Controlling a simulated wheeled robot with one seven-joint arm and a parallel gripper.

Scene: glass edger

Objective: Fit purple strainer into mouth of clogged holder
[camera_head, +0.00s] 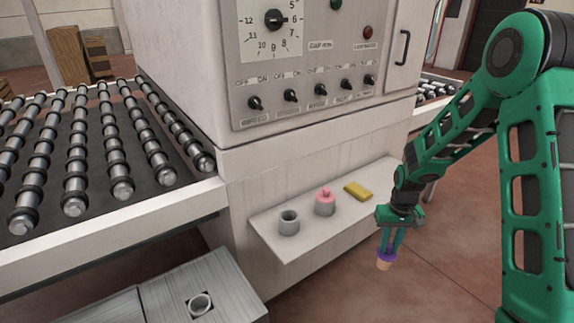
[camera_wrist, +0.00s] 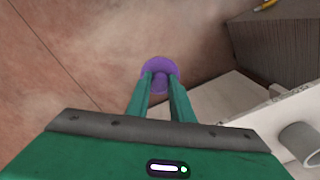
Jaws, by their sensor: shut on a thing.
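My gripper (camera_head: 389,246) is shut on the purple strainer (camera_head: 386,256) and holds it in the air, right of the shelf and clear of it. The strainer has a purple rim with a tan lower part beneath. In the wrist view the purple strainer (camera_wrist: 160,66) sits between my fingertips (camera_wrist: 160,80), over the floor. An open grey holder (camera_head: 289,223) stands on the shelf. A second grey holder (camera_head: 325,208) there has a pink knobbed piece in its mouth. A third grey cup (camera_head: 200,303) sits in a square opening in the low grey bench. I cannot tell which holder is clogged.
The white shelf (camera_head: 290,251) juts from the machine (camera_head: 300,150). A yellow sponge-like block (camera_head: 357,191) lies on its right end. A roller conveyor (camera_head: 100,150) is at left, above the grey bench (camera_head: 160,292). Open floor lies under my gripper.

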